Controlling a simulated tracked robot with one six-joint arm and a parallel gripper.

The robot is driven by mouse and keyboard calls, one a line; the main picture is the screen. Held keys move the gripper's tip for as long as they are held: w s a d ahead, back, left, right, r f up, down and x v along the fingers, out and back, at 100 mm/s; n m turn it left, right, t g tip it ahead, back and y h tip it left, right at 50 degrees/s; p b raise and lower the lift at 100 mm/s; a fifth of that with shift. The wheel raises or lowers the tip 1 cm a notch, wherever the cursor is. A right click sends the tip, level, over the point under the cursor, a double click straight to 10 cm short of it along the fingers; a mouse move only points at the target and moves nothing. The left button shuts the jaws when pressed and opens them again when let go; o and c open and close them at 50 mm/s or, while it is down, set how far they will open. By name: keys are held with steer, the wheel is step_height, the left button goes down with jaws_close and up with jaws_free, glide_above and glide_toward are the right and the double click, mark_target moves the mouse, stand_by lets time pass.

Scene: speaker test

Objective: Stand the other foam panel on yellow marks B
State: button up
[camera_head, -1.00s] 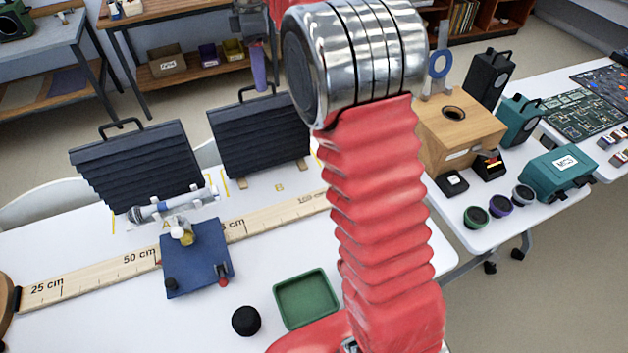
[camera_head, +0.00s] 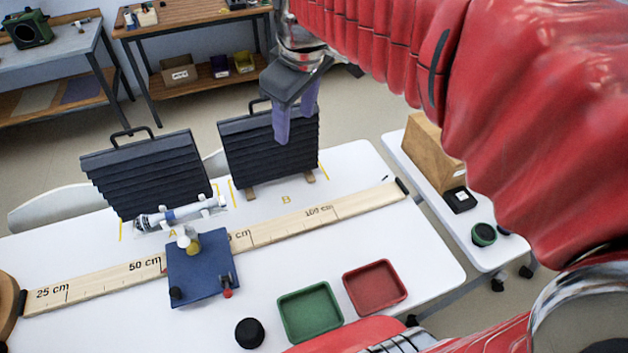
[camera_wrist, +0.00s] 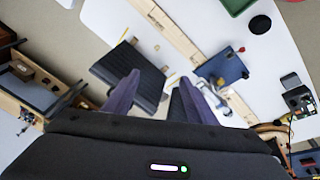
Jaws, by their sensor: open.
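Two dark ribbed foam panels with top handles stand upright on the white table. The right panel (camera_head: 265,155) stands on small wooden feet by the yellow marks B (camera_head: 286,198). The left panel (camera_head: 145,175) stands by yellow marks A (camera_head: 121,230), behind a microphone on a stand. My gripper (camera_head: 296,127) is open, its purple fingers overlapping the right panel's upper part in the head view. In the wrist view the fingers (camera_wrist: 160,78) are apart with nothing visibly between them, and the right panel (camera_wrist: 128,77) shows beyond the left finger. Contact cannot be told.
A wooden ruler (camera_head: 275,232) crosses the table in front of the panels. A blue platform (camera_head: 200,275) with the microphone (camera_head: 180,213) stands near the left panel. Green (camera_head: 310,335) and red (camera_head: 375,308) trays and a black knob (camera_head: 249,333) are at the front.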

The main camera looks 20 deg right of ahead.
steer(key=s+f+m+t, duration=0.1)
steer(key=s+f+m, duration=0.2)
steer(key=s, duration=0.4)
steer(key=s+f+m+t, duration=0.1)
steer(key=s+f+m, duration=0.3)
steer(key=s, duration=0.3)
steer(key=shift+s+f, duration=0.4)
steer(key=shift+f, duration=0.1)
steer(key=shift+c, duration=0.4)
